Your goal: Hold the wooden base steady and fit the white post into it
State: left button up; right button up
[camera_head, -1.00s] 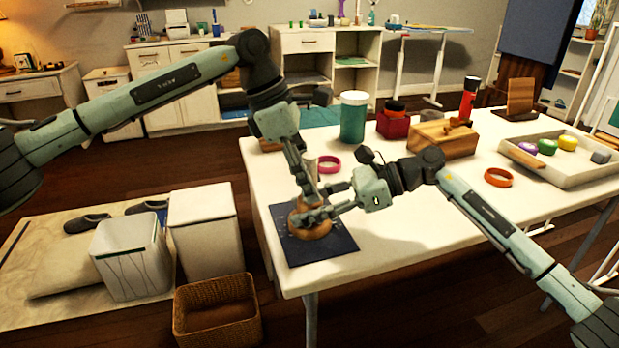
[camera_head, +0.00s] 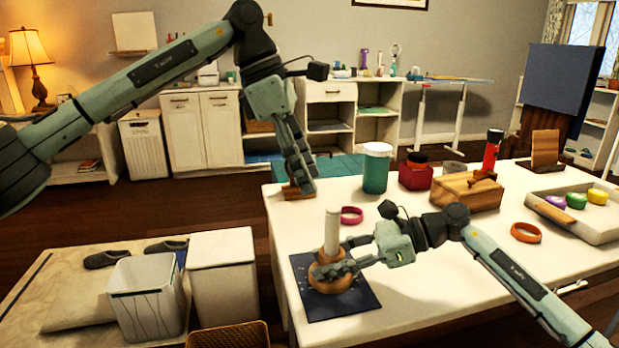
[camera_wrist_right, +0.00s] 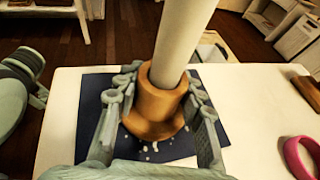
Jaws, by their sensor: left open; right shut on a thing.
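The round wooden base (camera_head: 333,284) sits on a dark blue mat (camera_head: 309,299) near the table's left front corner. The white post (camera_head: 332,230) stands upright in the top opening of the base; the right wrist view also shows the post (camera_wrist_right: 177,45) inside the rim of the base (camera_wrist_right: 160,104). My right gripper (camera_head: 340,267) is shut on the wooden base, with a finger on either side of it. My left gripper (camera_head: 301,185) is open and empty, raised behind and to the left of the post, apart from it.
A pink ring (camera_head: 352,216) lies behind the base. A green jar (camera_head: 376,168), a red jar (camera_head: 415,174) and a wooden box (camera_head: 465,192) stand farther back. An orange ring (camera_head: 525,233) and a tray (camera_head: 572,216) are at the right. White specks lie on the mat.

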jog(key=o, duration=1.3)
